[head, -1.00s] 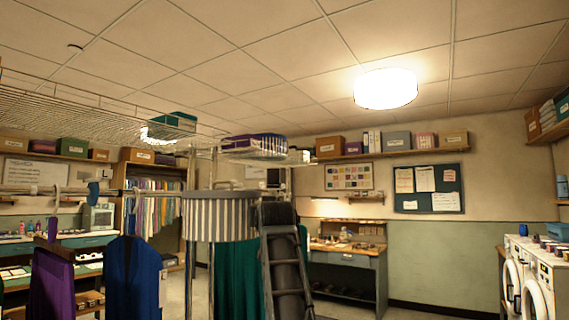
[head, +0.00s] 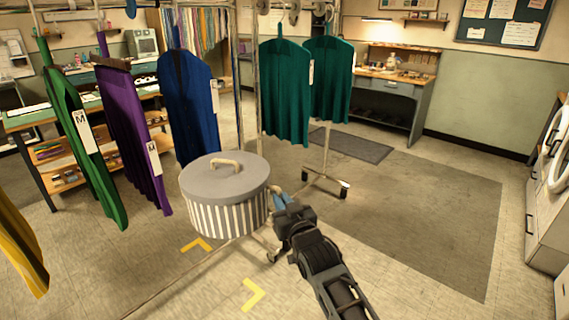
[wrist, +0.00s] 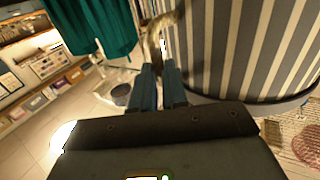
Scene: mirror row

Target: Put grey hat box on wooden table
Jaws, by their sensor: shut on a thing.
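The grey hat box (head: 228,214) has grey and white striped sides and a plain grey lid with a pale handle on top. It is upright in the head view, held in the air in front of the clothes rail. My gripper (head: 279,200) is at its right side, shut on a pale side handle. In the wrist view the blue fingers (wrist: 160,82) close at the handle (wrist: 158,45), with the striped wall (wrist: 245,45) beside them. A wood-topped table (head: 400,72) stands at the back against the wall, with small items on it.
Green, purple, blue and teal garments (head: 188,105) hang close behind and left of the box. A wheeled rail foot (head: 325,182) stands behind my gripper. The grey mat (head: 425,215) at right is clear. White machines (head: 550,190) stand at the right edge.

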